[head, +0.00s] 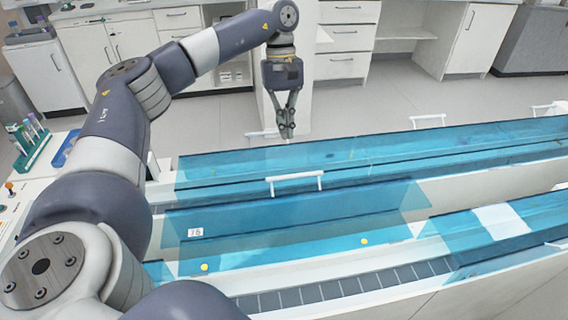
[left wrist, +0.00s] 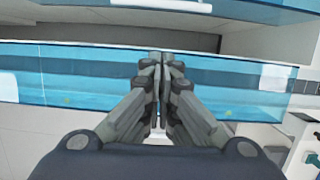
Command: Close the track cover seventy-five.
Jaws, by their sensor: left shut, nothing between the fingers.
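The track cover seventy-five (head: 300,220) is a see-through blue panel with a "75" label (head: 195,232) at its left end. It stands raised and tilted along the near track, with a white handle (head: 294,182) at its upper edge. Part of the near track's dark segmented strip (head: 340,289) lies bare in front of it. My left gripper (head: 287,137) points down, shut and empty, above the far side of the tracks, behind the handle and apart from it. In the left wrist view the closed fingers (left wrist: 161,58) overlap blue panels. My right gripper is not in view.
A long blue cover (head: 380,150) runs along the far track, with more white handles (head: 428,120) behind it. Another blue cover (head: 500,235) lies over the near track at the right. A tube rack (head: 30,140) stands at the left. Open floor lies beyond the tracks.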

